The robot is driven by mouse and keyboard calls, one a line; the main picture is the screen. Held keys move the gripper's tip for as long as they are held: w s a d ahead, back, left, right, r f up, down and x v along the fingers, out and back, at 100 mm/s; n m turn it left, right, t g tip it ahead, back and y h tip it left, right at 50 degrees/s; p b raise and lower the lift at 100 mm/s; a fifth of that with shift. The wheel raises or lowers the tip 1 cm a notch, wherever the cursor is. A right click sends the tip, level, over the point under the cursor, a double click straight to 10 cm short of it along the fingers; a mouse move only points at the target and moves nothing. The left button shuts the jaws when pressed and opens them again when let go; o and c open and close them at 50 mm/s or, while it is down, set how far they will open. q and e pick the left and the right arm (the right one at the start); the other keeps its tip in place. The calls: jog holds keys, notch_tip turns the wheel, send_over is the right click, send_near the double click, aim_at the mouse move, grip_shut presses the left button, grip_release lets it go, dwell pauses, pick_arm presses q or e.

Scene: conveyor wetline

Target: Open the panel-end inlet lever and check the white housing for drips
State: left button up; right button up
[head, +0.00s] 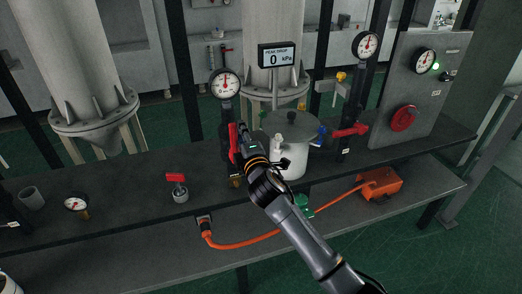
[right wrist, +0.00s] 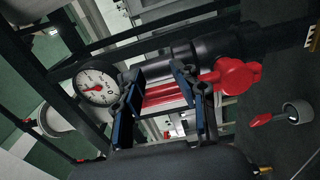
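The white housing (head: 292,158) stands upright with a grey lid, between two gauge posts. The red lever on its panel side (head: 350,131) points sideways beside a blue fitting. My right gripper (head: 240,140) is at the other post, left of the housing, over another red lever (head: 233,137). In the right wrist view, the blue-padded fingers of my right gripper (right wrist: 156,72) are spread apart, with this red lever (right wrist: 236,76) running across between and beyond them. I cannot tell whether they touch it. My arm hides part of the housing's front and base. No drip is discernible. My left gripper is out of view.
A display (head: 278,56) reads 0 kPa. A small red-handled valve (head: 178,187) is left of my arm. An orange hose (head: 250,243) and orange box (head: 380,184) lie on the lower shelf.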

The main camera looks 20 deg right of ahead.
jog(key=shift+s+a+f, duration=0.15)
jog(key=shift+a, duration=0.3)
jog(key=s+p, duration=0.2)
jog(key=s, duration=0.4)
jog(key=shift+s+d+p, duration=0.3)
jog(key=shift+s+p, duration=0.05)
jog(key=shift+s, duration=0.05)
